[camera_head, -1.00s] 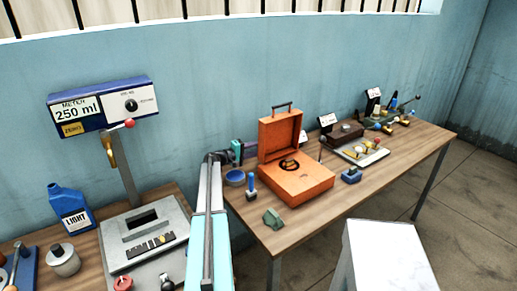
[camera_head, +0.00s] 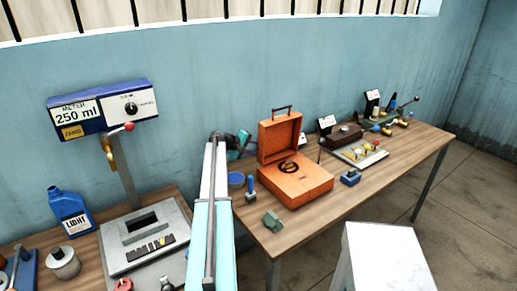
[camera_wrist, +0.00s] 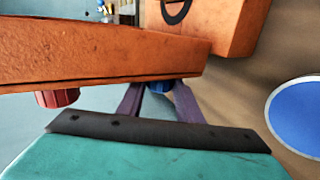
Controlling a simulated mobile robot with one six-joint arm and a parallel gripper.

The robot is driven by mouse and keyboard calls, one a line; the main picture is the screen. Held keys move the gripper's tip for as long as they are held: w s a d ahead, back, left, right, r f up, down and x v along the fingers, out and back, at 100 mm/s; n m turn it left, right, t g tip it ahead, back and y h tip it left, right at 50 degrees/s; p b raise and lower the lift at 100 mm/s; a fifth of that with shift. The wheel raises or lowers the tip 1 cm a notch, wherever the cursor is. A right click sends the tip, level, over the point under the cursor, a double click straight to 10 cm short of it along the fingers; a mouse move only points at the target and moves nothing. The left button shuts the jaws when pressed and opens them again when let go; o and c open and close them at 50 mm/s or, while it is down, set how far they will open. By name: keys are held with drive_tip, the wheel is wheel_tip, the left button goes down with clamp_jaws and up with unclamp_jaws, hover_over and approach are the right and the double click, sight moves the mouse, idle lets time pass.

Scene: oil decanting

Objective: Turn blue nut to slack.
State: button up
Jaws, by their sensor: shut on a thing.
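The blue nut (camera_wrist: 158,86) shows in the wrist view between the two purple fingers of my gripper (camera_wrist: 157,92). It sits at the near face of an orange panel, which hides part of it. The fingers are shut on it. A red nut (camera_wrist: 57,97) sticks out from the same panel to the left, apart from the fingers. The panel looks like the raised lid of the orange case (camera_head: 300,184). In the head view the teal end of my arm is behind and left of this lid. The fingertips and blue nut cannot be made out there.
A blue-topped round pot (camera_head: 236,179) stands left of the case; its blue top (camera_wrist: 300,116) is at the wrist view's right. A green block (camera_head: 272,221) and small blue block (camera_head: 350,178) lie nearby. The left bench holds a blue LIGHT bottle (camera_head: 70,212) and a meter (camera_head: 103,107).

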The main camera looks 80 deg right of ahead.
drive_tip(key=shift+s+r+t+y+p, duration=0.1)
drive_tip(key=shift+t+y+p, duration=0.3)
drive_tip(key=shift+t+y, duration=0.3)
drive_tip(key=o, duration=1)
drive_tip(key=shift+a, duration=0.1)
drive_tip(key=shift+o, duration=0.2)
drive_tip(key=shift+r, duration=0.1)
drive_tip(key=b+v, duration=0.4)
drive_tip(key=v, duration=0.9)
drive_tip(key=shift+r+b, duration=0.3)
drive_tip(key=shift+r, duration=0.05)
drive_tip(key=shift+a, duration=0.1)
